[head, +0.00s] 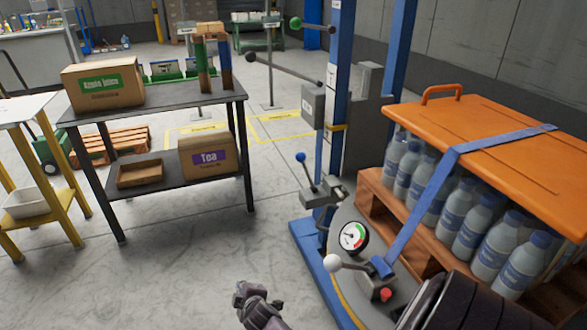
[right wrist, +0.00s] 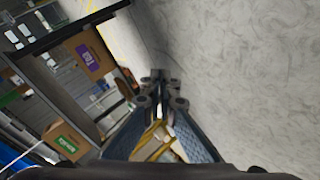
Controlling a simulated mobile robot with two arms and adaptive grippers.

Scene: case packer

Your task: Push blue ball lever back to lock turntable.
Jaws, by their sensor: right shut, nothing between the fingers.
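The blue ball lever (head: 301,158) stands on a grey metal block at the foot of the blue post, left of the turntable (head: 345,212). Its thin rod tilts, with the ball up and to the left. My right gripper (head: 243,294) is at the bottom of the head view, below and left of the lever and apart from it. Its fingers are closed together and empty; the right wrist view shows the closed fingertips (right wrist: 160,80) too. The lever is not visible in that view. My left gripper is not in view.
A white ball lever (head: 333,262), a gauge (head: 353,236) and a red button (head: 386,294) sit near the turntable's front. An orange-covered pallet of bottles (head: 470,228) stands right. A dark shelf table (head: 165,105) with boxes stands left. Floor between is clear.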

